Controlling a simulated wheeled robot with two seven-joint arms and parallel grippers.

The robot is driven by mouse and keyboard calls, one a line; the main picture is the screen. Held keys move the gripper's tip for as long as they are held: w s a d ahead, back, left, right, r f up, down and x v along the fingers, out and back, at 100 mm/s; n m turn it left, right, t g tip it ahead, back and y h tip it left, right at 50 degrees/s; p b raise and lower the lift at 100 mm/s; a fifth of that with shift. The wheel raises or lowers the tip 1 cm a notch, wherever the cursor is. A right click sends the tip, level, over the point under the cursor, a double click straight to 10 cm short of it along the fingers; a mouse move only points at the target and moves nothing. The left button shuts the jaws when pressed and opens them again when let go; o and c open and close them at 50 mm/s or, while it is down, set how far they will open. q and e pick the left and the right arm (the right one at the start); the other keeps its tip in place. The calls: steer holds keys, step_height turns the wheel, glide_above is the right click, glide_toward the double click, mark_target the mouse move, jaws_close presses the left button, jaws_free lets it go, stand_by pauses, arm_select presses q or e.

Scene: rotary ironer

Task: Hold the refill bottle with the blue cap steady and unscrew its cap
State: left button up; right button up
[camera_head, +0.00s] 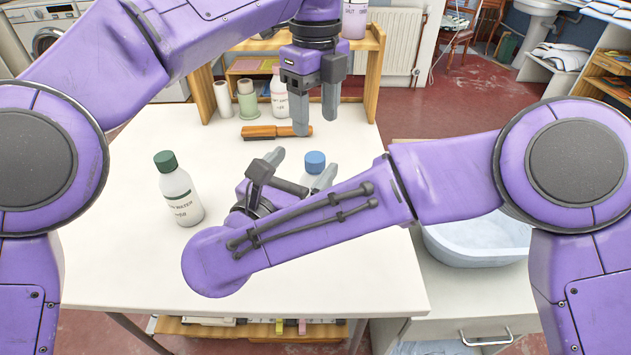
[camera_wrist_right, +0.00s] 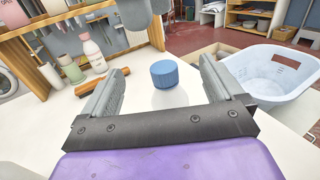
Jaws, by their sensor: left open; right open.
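The refill bottle's blue cap (camera_head: 315,159) shows at the middle of the table, with a bit of white body below it; my right gripper and arm hide most of the body. In the right wrist view the blue cap (camera_wrist_right: 165,74) stands upright between my right gripper's spread fingers, with gaps on both sides. My right gripper (camera_head: 304,161) is open, low beside the bottle. My left gripper (camera_head: 316,124) is open and empty, pointing down above and behind the cap, apart from it.
A white bottle with a green cap (camera_head: 180,192) stands on the white table (camera_head: 130,270) at left. A wooden brush (camera_head: 272,132) lies behind, before a wooden shelf (camera_head: 372,75) with another white bottle (camera_head: 279,95). A pale blue basin (camera_head: 480,240) is at right.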

mark_target(312, 176)
arm_select(q)
steer(key=shift+s+r, duration=0.35)
steer(key=shift+s, duration=0.25)
arm_select(e)
steer(key=f, duration=0.2)
steer(key=s+f, duration=0.1)
steer(key=f, duration=0.1)
steer(key=shift+s, duration=0.1)
arm_select(q)
steer(key=shift+w+a+f, duration=0.1)
steer(key=shift+w+f, duration=0.1)
steer(key=shift+w, duration=0.1)
arm_select(e)
steer(key=f, duration=0.4)
steer(key=shift+w, duration=0.35)
arm_select(q)
steer(key=shift+s, duration=0.1)
arm_select(e)
steer(key=x, duration=0.7)
steer(key=shift+r, duration=0.25)
steer(key=shift+w, duration=0.1)
